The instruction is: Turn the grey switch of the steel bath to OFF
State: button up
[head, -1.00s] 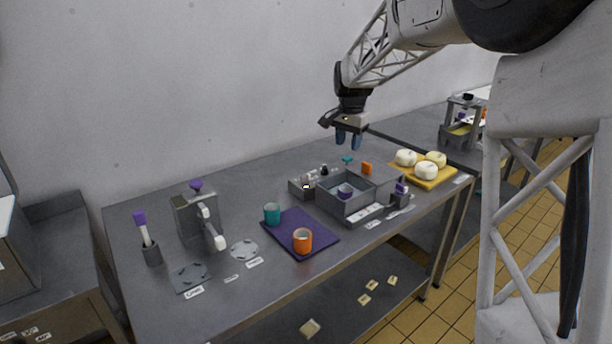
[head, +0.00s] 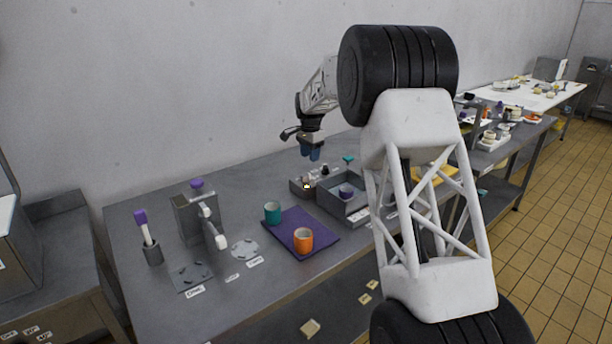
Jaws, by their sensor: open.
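My arm hides the right part of the bath.
A purple mat (head: 283,242) holds a teal cup (head: 272,213) and an orange cup (head: 303,239). A grey lever machine (head: 190,218) and a brush holder (head: 152,255) stand left. A teal-topped item (head: 348,160) rises behind the bath.

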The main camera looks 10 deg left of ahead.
aim_at(306, 175)
jog(key=shift+w+a+f, duration=0.8)
jog(key=shift+a+f, duration=0.05)
jog(key=shift+f, duration=0.15)
jog(key=shift+f, duration=0.15)
jog(key=shift+f, duration=3.75)
grip_shut()
